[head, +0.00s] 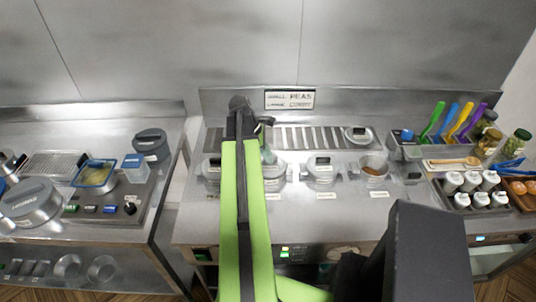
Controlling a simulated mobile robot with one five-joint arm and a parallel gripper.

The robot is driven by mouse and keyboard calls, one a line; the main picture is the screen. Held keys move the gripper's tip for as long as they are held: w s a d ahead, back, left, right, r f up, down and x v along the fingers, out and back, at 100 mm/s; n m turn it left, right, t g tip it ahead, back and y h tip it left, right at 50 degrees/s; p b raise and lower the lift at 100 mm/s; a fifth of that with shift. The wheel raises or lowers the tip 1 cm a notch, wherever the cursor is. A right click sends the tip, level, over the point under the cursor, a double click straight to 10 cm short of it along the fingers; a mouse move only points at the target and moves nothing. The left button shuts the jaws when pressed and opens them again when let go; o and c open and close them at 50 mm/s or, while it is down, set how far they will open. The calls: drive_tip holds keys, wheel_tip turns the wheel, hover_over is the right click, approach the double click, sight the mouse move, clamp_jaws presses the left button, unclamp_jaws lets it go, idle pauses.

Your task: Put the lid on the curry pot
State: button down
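An open metal pot with brown contents (374,170) stands on the middle counter, right of several lidded pots. I cannot read the labels in front of the pots. A round metal lid with a dark knob (358,134) lies behind the open pot, near the slotted strip. A sign (290,99) on the back wall reads "small: peas, large: curry". My gripper (264,122) is at the far end of my green arm, over the back of the counter, left of the lid and apart from it. Its fingers are too small and partly hidden to tell their state.
Lidded pots (322,168) stand left of the open pot. A utensil bin (408,150), shaker tray (478,200) and jars crowd the right. A grey pot (150,142) and blue-rimmed pan (97,175) stand on the left counter, past a gap. The middle counter's front strip is mostly clear.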

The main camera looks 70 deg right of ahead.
drive_tip(key=shift+f, duration=0.2)
drive_tip(key=c, duration=1.3)
unclamp_jaws()
drive_tip(key=o, duration=0.5)
drive_tip(key=shift+s, duration=0.1)
drive_tip(key=shift+c, duration=0.2)
drive_tip(key=shift+r, duration=0.15)
wheel_tip(320, 180, up, 7)
drive_tip(key=p, duration=0.7)
